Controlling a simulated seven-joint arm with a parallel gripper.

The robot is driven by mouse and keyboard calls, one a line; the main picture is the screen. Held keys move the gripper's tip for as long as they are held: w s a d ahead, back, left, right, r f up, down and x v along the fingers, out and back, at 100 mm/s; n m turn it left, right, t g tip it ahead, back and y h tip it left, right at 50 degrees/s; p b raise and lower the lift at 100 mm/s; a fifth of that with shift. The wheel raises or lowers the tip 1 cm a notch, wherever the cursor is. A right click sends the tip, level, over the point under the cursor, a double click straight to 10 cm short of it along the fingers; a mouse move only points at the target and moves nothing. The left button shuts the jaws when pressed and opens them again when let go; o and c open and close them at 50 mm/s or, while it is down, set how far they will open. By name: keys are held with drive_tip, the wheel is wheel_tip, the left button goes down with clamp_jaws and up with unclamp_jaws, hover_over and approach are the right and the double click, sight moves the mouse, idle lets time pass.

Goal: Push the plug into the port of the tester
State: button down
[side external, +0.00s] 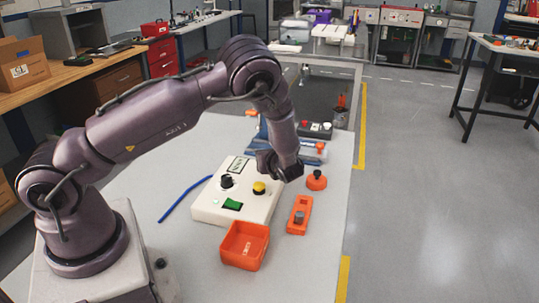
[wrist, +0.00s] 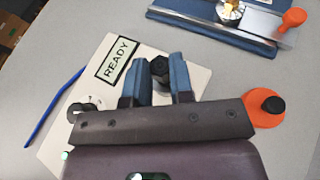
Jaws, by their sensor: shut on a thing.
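The tester is a white box (side external: 215,205) on the grey table, with a black knob, a yellow button, a green switch and a label reading READY (wrist: 116,59). My gripper (side external: 275,168) is low over the tester's back right part in the side view. In the wrist view its two blue fingers (wrist: 160,82) are shut on a dark, hex-shaped piece, apparently the plug (wrist: 160,66). The plug shows between the fingertips, right of the READY label. I cannot tell whether it touches the tester. The port is not visible; the gripper covers that area.
An orange disc with a black knob (side external: 316,180) stands right of the tester. An orange holder with a grey block (side external: 299,215) and an orange bin (side external: 245,246) lie in front. A blue fixture (wrist: 220,22) is behind. A blue cable (side external: 184,200) lies left.

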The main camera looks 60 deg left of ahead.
drive_tip(key=shift+f, duration=0.7)
idle(1.1)
drive_tip(key=shift+c, duration=2.2)
unclamp_jaws()
wheel_tip(320, 180, up, 8)
